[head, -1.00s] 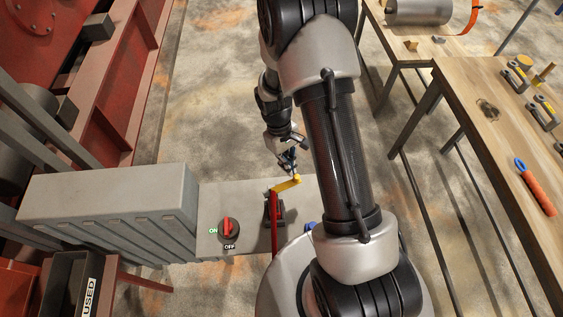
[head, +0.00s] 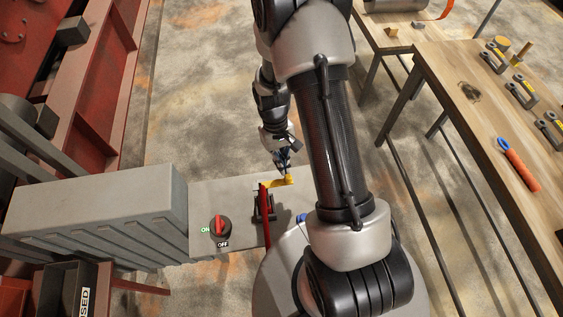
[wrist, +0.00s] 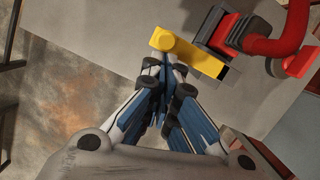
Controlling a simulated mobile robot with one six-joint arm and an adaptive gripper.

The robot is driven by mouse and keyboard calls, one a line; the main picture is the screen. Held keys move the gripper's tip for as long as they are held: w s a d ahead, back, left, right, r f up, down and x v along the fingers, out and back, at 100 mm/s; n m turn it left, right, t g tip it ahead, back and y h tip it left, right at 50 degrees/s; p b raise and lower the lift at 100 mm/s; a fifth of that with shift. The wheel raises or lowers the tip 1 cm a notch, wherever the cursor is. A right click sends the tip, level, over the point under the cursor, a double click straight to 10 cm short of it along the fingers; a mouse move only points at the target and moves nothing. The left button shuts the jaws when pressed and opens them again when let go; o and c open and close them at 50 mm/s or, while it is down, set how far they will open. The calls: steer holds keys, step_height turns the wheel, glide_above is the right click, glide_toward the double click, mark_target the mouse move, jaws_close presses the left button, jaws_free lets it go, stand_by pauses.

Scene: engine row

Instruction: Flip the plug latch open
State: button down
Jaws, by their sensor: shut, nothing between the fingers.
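The yellow plug latch (head: 278,182) sits at the back end of a black socket (head: 264,207) on the grey cabinet top. In the wrist view the yellow latch (wrist: 188,52) is a bar with a rounded end at the left, beside the black and red plug (wrist: 235,32). A red cable (wrist: 275,45) runs from the plug. My gripper (head: 284,165) is just behind the latch. In the wrist view my gripper (wrist: 165,70) is shut and empty, its fingertips close to the latch's rounded end. I cannot tell whether they touch it.
A red rotary switch (head: 220,228) marked ON and OFF is left of the socket. A large grey ribbed box (head: 95,205) stands farther left. A wooden bench (head: 455,75) with shackles and an orange-handled tool (head: 519,165) is at the right. Floor behind the cabinet is clear.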

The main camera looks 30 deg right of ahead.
steer(key=v, duration=1.2)
stand_by(0.3)
steer(key=s+a+r+t+b, duration=0.2)
steer(key=s+r, duration=0.1)
steer(key=r, duration=0.2)
steer(key=s+a+r+t+b, duration=0.1)
steer(key=s+a+r+b, duration=0.1)
steer(key=r, duration=0.3)
steer(key=s+a+r+t+b, duration=0.1)
steer(key=s+a+t+b, duration=0.1)
steer(key=s, duration=0.4)
steer(key=s+a+r+t+b, duration=0.1)
steer(key=s+r+t, duration=0.1)
steer(key=s, duration=0.4)
steer(key=shift+a+n+b, duration=0.3)
steer(key=shift+a+b, duration=0.1)
